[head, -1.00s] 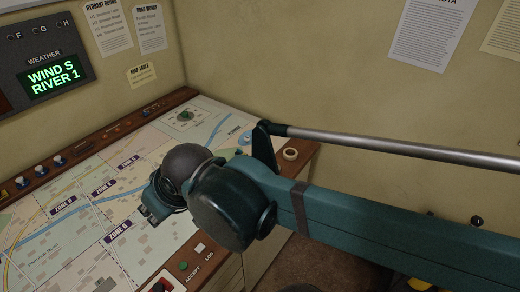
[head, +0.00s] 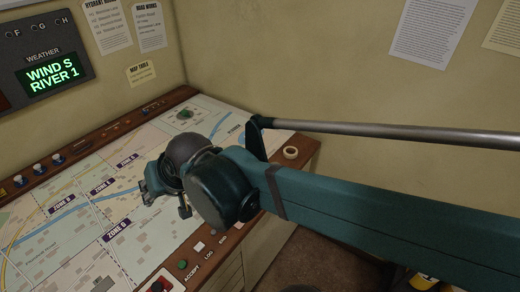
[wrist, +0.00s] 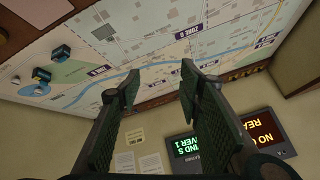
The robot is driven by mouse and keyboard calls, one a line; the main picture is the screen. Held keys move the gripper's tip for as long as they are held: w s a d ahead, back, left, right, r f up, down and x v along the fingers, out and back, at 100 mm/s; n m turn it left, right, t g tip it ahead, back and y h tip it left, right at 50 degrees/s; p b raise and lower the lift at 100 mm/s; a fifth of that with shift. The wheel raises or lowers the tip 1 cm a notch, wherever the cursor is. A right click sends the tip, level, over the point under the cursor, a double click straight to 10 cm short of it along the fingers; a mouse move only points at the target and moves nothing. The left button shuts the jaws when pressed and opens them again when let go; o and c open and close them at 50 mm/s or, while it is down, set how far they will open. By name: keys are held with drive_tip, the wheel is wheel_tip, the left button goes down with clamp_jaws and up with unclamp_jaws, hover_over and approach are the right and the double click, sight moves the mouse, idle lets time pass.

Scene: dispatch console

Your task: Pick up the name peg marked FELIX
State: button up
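I cannot make out a peg marked FELIX in either view; no such lettering is readable. Blue pieces (wrist: 62,53) also show at the left of the wrist view, too small to read. My gripper (head: 164,199) is above the middle of the map table. In the wrist view my gripper (wrist: 160,86) has its two fingers wide apart with nothing between them.
The map table (head: 60,250) has zone labels and a wooden rim. ACCEPT and LOG buttons (head: 182,265) are on its near edge. The weather panel (head: 50,70) is on the back wall.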

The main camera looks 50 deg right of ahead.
drive_tip(key=w+d+f+m+t+h+b, duration=0.15)
drive_tip(key=w+d+f+m, duration=0.25)
drive_tip(key=d+m, duration=0.4)
drive_tip(key=w+d+f+m+b, duration=0.25)
drive_tip(key=w+d+m, duration=0.2)
drive_tip(key=d, duration=0.45)
drive_tip(key=w+d+f+m+t+h+b, duration=0.1)
drive_tip(key=w+d+f+m+b, duration=0.2)
drive_tip(key=d+m, duration=0.55)
drive_tip(key=s+d+f+m+h+b, duration=0.1)
drive_tip(key=s+d+f+m, duration=0.2)
drive_tip(key=d, duration=0.6)
drive_tip(key=s+d+f+m+h+b, duration=0.1)
drive_tip(key=s+d+f+m+h, duration=0.1)
drive_tip(key=d+f+m, duration=0.5)
drive_tip(key=s+d+f+m+h+b, duration=0.1)
drive_tip(key=s+d+f+m+h, duration=0.1)
drive_tip(key=s+d+f+m, duration=0.2)
drive_tip(key=shift+s+d+f+m+t, duration=0.15)
drive_tip(key=shift+d+m, duration=0.45)
drive_tip(key=shift+d, duration=0.75)
drive_tip(key=shift+s+d+f+m+t, duration=0.1)
drive_tip(key=shift+d+m, duration=0.5)
drive_tip(key=shift+d, duration=0.75)
drive_tip(key=shift+s+d+f+m+t, duration=0.15)
drive_tip(key=shift+d+m, duration=0.45)
drive_tip(key=shift+d, duration=0.75)
drive_tip(key=shift+w, duration=0.1)
drive_tip(key=shift+b+x, duration=0.45)
drive_tip(key=shift+x, duration=0.85)
